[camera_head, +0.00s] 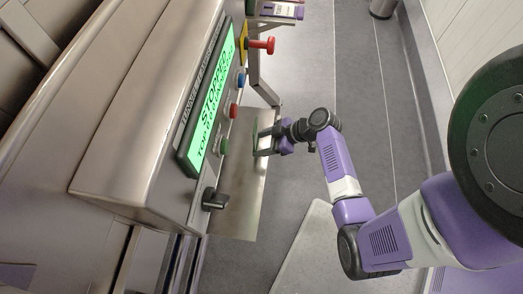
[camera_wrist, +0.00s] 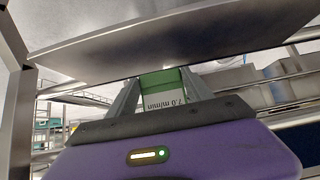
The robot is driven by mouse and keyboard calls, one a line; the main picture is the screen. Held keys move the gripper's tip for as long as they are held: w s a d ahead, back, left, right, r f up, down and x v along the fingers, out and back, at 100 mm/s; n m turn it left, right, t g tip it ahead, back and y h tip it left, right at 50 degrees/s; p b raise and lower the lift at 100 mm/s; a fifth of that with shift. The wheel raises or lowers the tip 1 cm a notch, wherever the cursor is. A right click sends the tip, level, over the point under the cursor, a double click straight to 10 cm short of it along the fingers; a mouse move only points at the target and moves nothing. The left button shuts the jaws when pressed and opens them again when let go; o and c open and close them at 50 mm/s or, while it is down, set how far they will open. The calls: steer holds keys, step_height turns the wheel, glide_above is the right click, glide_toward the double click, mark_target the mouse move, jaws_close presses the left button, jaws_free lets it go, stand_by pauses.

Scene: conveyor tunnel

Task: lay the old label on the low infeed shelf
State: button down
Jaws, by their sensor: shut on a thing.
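My gripper (camera_head: 264,143) is shut on the old label (camera_wrist: 163,96), a small plate with a green band and a white part reading "7.0 m/min", upside down in the wrist view. The label sits between the two fingers (camera_wrist: 160,84), and its lower part is hidden by the gripper body. The low infeed shelf (camera_head: 238,195) is a bare metal plate beside the machine in the head view. My gripper is at the shelf's upper right edge there; I cannot tell whether the label touches it. A broad metal plate (camera_wrist: 185,42), probably this shelf, spans the wrist view beyond the fingertips.
Purple-and-white items (camera_head: 284,10) stand at the top. Grey floor (camera_head: 345,90) is open to the right.

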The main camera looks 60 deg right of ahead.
steer(key=shift+f+b, duration=0.35)
steer(key=shift+f, duration=2.35)
steer(key=shift+f, duration=0.1)
steer(key=shift+f, duration=0.15)
steer(key=shift+c, duration=2.1)
jaws_free()
steer(key=shift+r, duration=0.2)
